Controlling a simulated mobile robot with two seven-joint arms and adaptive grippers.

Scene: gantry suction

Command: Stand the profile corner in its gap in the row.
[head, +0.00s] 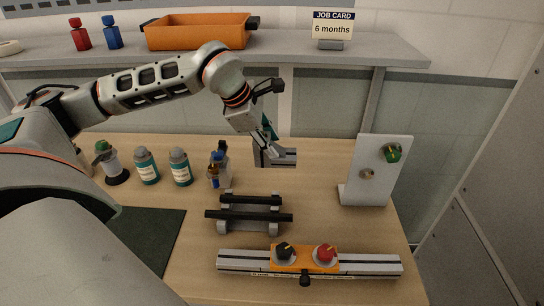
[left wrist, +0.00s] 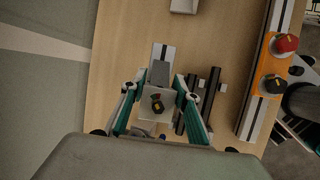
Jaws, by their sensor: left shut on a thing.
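The profile corner (head: 284,157) is a grey, slotted, L-shaped metal piece with one leg pointing right. My left gripper (head: 270,144) is shut on it and holds it above the back of the bench. Which gap belongs to the corner is unclear. My right gripper is not in view.
A rack with two black bars (head: 249,215) stands below the gripper. In front lies a slotted rail (head: 372,265) with an orange knob block (head: 305,259). A white stand (head: 376,170) is at right. The shelf (head: 290,47) above carries an orange bin (head: 197,33).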

